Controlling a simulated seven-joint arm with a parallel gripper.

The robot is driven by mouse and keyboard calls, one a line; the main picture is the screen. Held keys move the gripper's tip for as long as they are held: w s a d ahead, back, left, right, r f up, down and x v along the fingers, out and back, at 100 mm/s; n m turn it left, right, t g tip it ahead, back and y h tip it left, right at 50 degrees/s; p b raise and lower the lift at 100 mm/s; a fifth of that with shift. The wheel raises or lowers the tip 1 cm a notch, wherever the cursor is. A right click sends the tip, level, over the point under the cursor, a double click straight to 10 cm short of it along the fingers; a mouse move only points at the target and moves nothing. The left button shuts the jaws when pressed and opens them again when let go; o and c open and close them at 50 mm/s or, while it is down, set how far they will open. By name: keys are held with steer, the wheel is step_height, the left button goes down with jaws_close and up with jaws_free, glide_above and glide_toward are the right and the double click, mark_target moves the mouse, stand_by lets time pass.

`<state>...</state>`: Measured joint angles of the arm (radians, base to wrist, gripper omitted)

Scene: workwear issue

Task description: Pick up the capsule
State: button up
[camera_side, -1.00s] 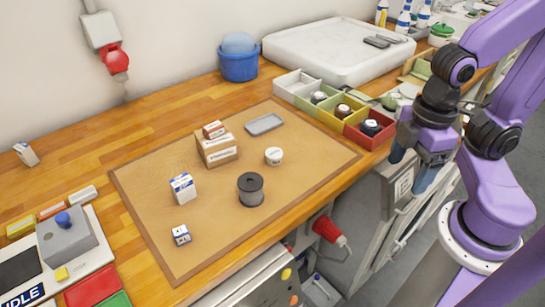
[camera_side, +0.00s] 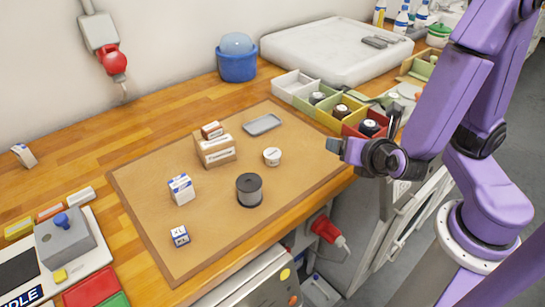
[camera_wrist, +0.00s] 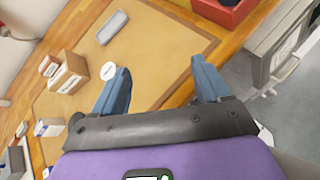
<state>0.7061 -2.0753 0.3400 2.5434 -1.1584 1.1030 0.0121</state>
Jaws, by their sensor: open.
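The nearest match to a capsule is a small white round tub (camera_side: 272,156) with a marked lid, standing on the brown mat; I cannot tell for sure that it is the capsule. It also shows in the wrist view (camera_wrist: 108,71), just beyond the left finger's tip. My gripper (camera_side: 342,150) is at the mat's right edge, to the right of the tub and apart from it. In the wrist view my gripper (camera_wrist: 160,66) is open and empty, with bare mat between its blue fingers.
The mat (camera_side: 225,245) also bears a dark spool (camera_side: 249,190), a cardboard box (camera_side: 215,151) with a smaller box on top, two white-blue boxes (camera_side: 181,188) (camera_side: 180,236) and a grey dish (camera_side: 262,125). Coloured bins (camera_side: 352,122) stand behind my gripper.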

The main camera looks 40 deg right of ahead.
steer(key=a+f+n+t+y, duration=0.1)
steer(key=a+n, duration=0.1)
steer(key=w+a+f+n+t+y, duration=0.1)
steer(key=a+n+y, duration=0.1)
steer(key=a+n, duration=0.1)
steer(key=w+a+f+n+t+y, duration=0.1)
steer(key=a+n, duration=0.1)
steer(key=n, duration=0.1)
steer(key=shift+a+y, duration=0.15)
steer(key=shift+y, duration=0.25)
glide_toward(273, 153)
steer(key=shift+d+x, duration=0.2)
steer(key=shift+x, duration=2.2)
steer(key=shift+a+x, duration=0.15)
steer(key=shift+x, duration=1.2)
steer(key=shift+a+x, duration=0.1)
steer(key=shift+x, duration=1.25)
steer(key=shift+f, duration=0.15)
steer(key=c, duration=1.1)
